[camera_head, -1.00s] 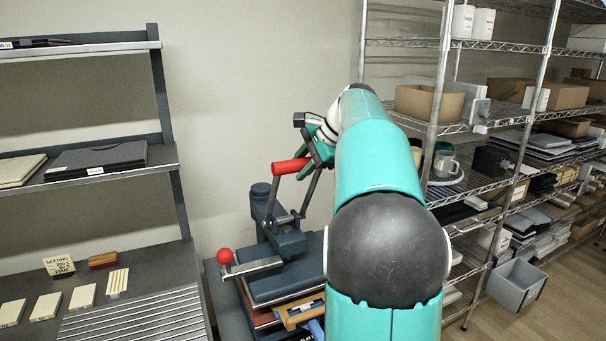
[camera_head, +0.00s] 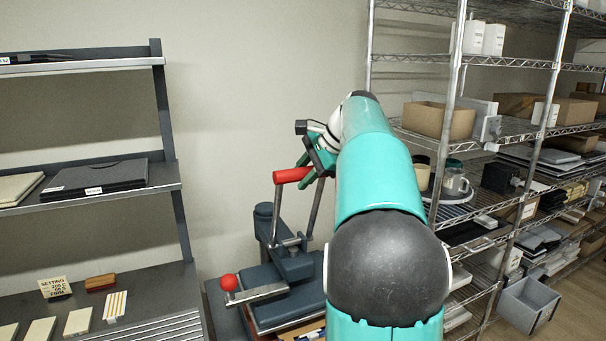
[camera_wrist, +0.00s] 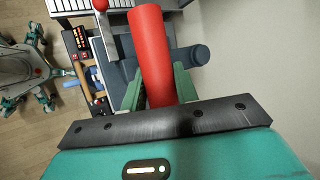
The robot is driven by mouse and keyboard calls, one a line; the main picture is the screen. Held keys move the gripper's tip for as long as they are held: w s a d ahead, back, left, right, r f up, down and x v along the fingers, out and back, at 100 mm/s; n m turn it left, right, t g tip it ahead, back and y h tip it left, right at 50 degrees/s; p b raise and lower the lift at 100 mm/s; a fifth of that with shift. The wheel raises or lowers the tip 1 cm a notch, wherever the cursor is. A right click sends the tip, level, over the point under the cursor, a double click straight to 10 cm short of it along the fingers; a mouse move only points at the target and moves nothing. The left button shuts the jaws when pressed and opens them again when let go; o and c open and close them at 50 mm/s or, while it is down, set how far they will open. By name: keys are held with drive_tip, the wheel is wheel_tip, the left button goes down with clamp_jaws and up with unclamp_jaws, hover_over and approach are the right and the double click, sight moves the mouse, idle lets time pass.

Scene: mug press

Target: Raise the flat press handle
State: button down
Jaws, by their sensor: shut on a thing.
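The flat press (camera_head: 285,272) is a dark blue-grey machine with a raised lever frame and a red cylindrical handle (camera_head: 291,175) across its top. A second lever with a red ball (camera_head: 229,282) sticks out at its left front. My gripper (camera_head: 312,165) is at the right end of the red handle. In the wrist view, the red handle (camera_wrist: 152,50) runs between the two green fingers of my gripper (camera_wrist: 156,88), which is shut on it. My arm hides the right side of the press.
A wire rack (camera_head: 455,130) with boxes, mugs and a grey bin (camera_head: 527,303) stands right of my arm. A dark shelf unit (camera_head: 170,120) with tiles and a setting card (camera_head: 55,287) stands at left. The wall behind the press is bare.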

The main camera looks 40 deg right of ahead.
drive_tip(key=shift+w+a+r, duration=0.1)
drive_tip(key=shift+w+r, duration=0.1)
drive_tip(key=shift+r, duration=0.2)
drive_tip(key=c, duration=1.3)
unclamp_jaws()
drive_tip(key=shift+w, duration=0.1)
drive_tip(key=shift+o, duration=1.1)
drive_tip(key=shift+w+f, duration=0.1)
drive_tip(key=shift+f, duration=0.1)
drive_tip(key=shift+s, duration=0.25)
drive_tip(key=v, duration=1.4)
drive_tip(key=shift+s+f, duration=0.1)
